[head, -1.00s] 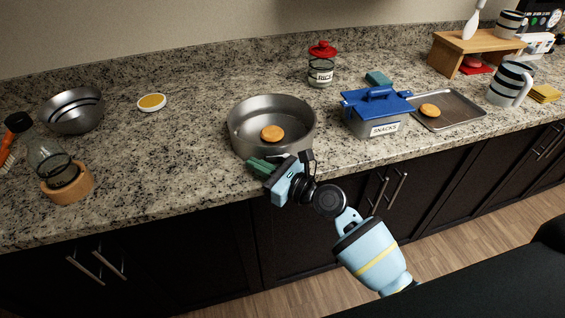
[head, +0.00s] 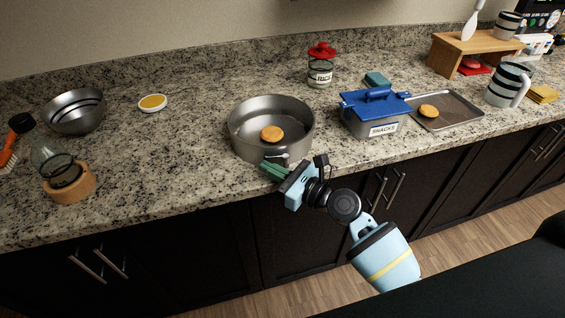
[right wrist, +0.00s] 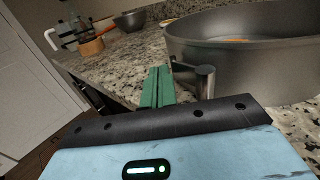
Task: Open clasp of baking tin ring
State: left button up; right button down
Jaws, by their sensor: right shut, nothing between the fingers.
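The grey round baking tin ring (head: 246,142) stands on the counter near its front edge, with a round golden biscuit (head: 271,134) inside. Its clasp (head: 278,158) is on the front wall. In the right wrist view the clasp (right wrist: 199,77) juts out from the ring wall (right wrist: 240,62) as a metal lever. My right gripper (head: 270,170) is at the counter edge just in front of the clasp. Its green fingers are shut and empty. In the right wrist view the fingertips (right wrist: 158,72) are left of the clasp, with a small gap showing. My left gripper is out of view.
A blue-lidded snacks box (head: 372,115) stands right of the ring, beside a metal tray (head: 455,112) holding another biscuit. A glass bottle in a wooden base (head: 70,188) and a metal bowl (head: 74,112) stand at left.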

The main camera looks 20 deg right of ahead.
jog(key=v, duration=0.3)
jog(key=shift+s, duration=0.4)
dwell(0.3)
jog(key=s+f+n+g+h, duration=0.2)
jog(key=s+f+n+g, duration=0.2)
jog(key=s+f+n, duration=0.45)
jog(key=s+f+n+g+h, duration=0.2)
jog(key=s+f+n+g, duration=0.25)
jog(key=s+n, duration=0.65)
jog(key=s+d+f+n+g+h, duration=0.15)
jog(key=s+d+n+h, duration=0.3)
jog(key=s, duration=0.45)
jog(key=s+d+f+n+g+h, duration=0.1)
jog(key=s+d+n+g+h, duration=0.15)
jog(key=s+d+n, duration=0.5)
jog(key=w+a+f+m+t, duration=0.1)
jog(key=w+a+f+t, duration=0.1)
jog(key=f+t, duration=0.2)
jog(key=w+a+f+t+y, duration=0.1)
jog(key=w+a+f+t, duration=0.1)
jog(key=f, duration=0.3)
jog(key=shift+w+f+m+t, duration=0.25)
jog(key=shift+w+m+t, duration=0.1)
jog(key=shift+t, duration=0.5)
